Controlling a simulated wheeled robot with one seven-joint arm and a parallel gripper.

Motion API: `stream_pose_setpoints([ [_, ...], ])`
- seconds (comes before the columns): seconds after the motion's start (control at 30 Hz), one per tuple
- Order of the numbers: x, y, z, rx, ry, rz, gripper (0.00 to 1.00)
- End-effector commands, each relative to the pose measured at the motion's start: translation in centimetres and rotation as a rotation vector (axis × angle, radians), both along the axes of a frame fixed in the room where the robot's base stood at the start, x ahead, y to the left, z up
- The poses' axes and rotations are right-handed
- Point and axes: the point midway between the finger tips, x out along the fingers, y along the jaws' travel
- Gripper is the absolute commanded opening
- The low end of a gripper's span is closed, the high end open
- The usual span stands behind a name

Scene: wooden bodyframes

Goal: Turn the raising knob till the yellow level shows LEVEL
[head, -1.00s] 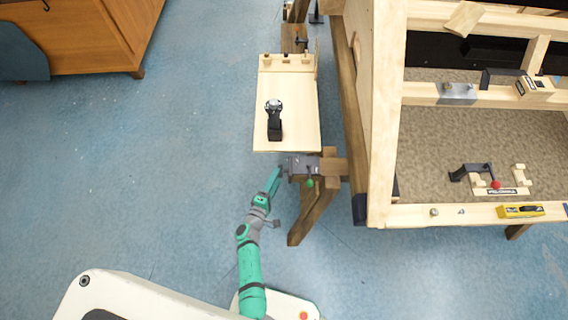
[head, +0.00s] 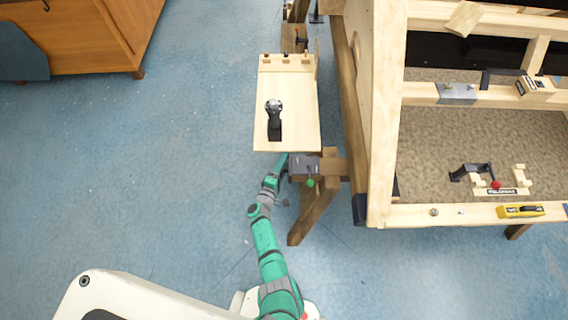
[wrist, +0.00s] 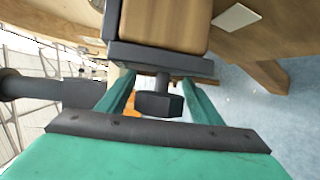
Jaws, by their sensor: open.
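In the wrist view a dark, faceted knob (wrist: 158,103) sits on a short shaft below a dark clamp plate (wrist: 160,60) fixed to a wooden block. My gripper (wrist: 157,92) is open, with one green finger on each side of the knob. A gap shows on both sides, so the fingers look apart from it. In the head view my gripper (head: 281,166) is beside the dark clamp (head: 304,167) at the frame's leg; the knob itself is not clear there. The yellow level (head: 520,211) lies on the frame's front rail; its reading is too small to tell.
A lever with a green ball (head: 310,183) hangs at the clamp. A pale wooden board (head: 288,110) with a black-handled tool (head: 274,120) is just beyond my gripper. The wooden bodyframe (head: 382,120) stands to the right. Blue floor is clear to the left.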

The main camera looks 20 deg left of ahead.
Motion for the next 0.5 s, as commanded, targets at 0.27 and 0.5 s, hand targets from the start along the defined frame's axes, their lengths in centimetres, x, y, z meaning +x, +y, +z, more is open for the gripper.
stream_pose_setpoints([
  [0.27, 0.02, 0.01, 0.03, 0.000, -0.001, 0.000, 0.40],
  [0.5, 0.00, 0.01, 0.01, 0.000, 0.003, 0.000, 0.18],
])
